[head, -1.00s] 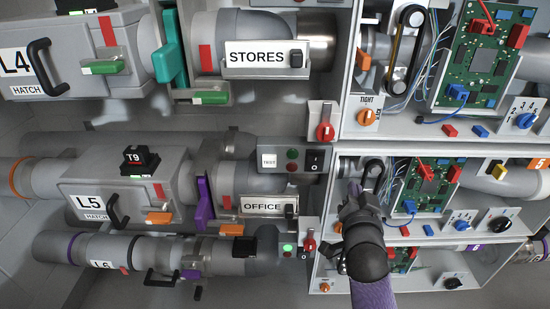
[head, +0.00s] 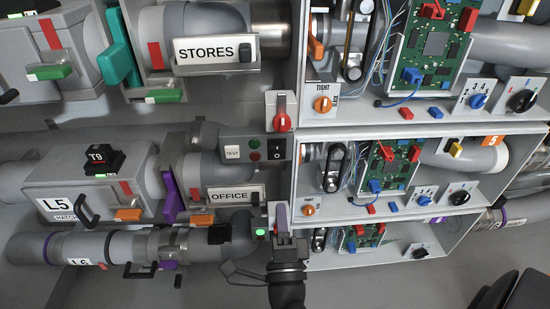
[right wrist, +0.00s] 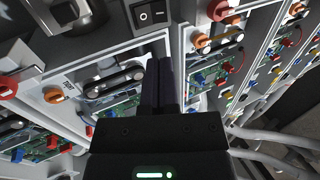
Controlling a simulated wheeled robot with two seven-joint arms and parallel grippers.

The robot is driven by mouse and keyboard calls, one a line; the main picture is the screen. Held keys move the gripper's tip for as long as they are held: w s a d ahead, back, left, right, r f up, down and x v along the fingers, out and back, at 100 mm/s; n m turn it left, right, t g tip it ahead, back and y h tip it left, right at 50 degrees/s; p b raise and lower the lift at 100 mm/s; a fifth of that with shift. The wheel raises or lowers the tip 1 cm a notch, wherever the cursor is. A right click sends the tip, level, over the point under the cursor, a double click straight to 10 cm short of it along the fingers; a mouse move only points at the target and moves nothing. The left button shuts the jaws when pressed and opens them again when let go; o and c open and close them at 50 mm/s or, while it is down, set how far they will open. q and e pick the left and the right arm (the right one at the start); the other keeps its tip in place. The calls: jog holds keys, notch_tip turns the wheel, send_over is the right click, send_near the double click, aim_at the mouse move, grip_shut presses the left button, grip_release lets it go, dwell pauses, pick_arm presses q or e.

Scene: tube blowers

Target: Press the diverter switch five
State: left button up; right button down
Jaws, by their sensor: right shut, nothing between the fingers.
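In the head view the L5 row has a grey box (head: 277,159) with a TEST button, green and red lamps and a black rocker switch (head: 277,148). No label reading diverter five is legible; an orange 5 tag (head: 492,141) marks the middle bay. My right gripper (head: 284,239) is below that box, by the lower bay's left edge, with shut, empty fingers. In the right wrist view, the shut fingers of my right gripper (right wrist: 162,68) point toward a black rocker switch (right wrist: 146,14), whose row I cannot tell. Contact is not visible. My left gripper is out of view.
The OFFICE plate (head: 230,197) and a lit green lamp (head: 260,232) are left of the gripper. Open bays with circuit boards (head: 394,165) stand to the right. Pipes (head: 65,247) run along the left.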

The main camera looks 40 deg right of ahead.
aim_at(276, 148)
jog(key=b+x, duration=0.2)
jog(key=x, duration=0.9)
jog(key=shift+w+d+r, duration=0.1)
jog(key=shift+w, duration=0.25)
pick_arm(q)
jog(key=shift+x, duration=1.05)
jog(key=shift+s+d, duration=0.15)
